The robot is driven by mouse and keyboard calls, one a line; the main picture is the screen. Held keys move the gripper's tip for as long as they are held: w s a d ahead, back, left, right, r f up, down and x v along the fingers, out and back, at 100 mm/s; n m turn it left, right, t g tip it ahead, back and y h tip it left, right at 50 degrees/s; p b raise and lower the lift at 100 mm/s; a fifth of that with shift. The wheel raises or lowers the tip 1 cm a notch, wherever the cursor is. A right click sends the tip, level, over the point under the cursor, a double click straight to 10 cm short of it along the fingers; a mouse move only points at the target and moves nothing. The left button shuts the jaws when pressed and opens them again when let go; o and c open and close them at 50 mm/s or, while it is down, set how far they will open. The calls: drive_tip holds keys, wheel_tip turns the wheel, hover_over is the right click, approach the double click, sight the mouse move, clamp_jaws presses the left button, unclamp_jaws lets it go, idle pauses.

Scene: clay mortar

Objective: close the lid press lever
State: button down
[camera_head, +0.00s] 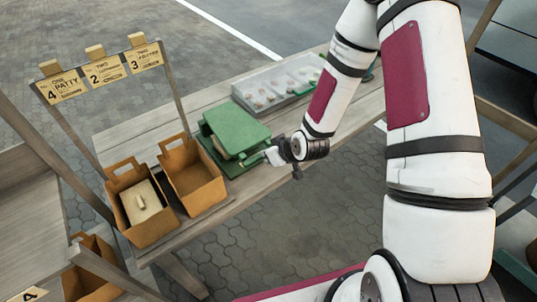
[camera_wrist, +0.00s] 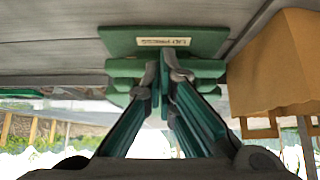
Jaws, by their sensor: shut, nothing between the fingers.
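The green press (camera_head: 236,128) sits on the wooden table, with a thick lid block above a wider base plate. In the wrist view, the press (camera_wrist: 165,40) is straight ahead, with a small pale label on it. I cannot tell how far its lid is lowered, and I cannot make out the lever as a separate part. My gripper (camera_head: 270,156) is at the press's right side, close to its edge. In the wrist view, my gripper (camera_wrist: 164,78) is shut with nothing in it; its fingertips overlap the press's edge, and contact is unclear.
Two brown paper bags (camera_head: 193,180) stand left of the press; the front one holds a pale block. A grey divided tray (camera_head: 278,84) with small pieces lies behind it. A wooden sign rack (camera_head: 104,70) with numbered cards stands at the left.

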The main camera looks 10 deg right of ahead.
drive_tip(key=v, duration=0.7)
drive_tip(key=shift+s+r, duration=0.15)
drive_tip(key=shift+r, duration=0.05)
idle(0.3)
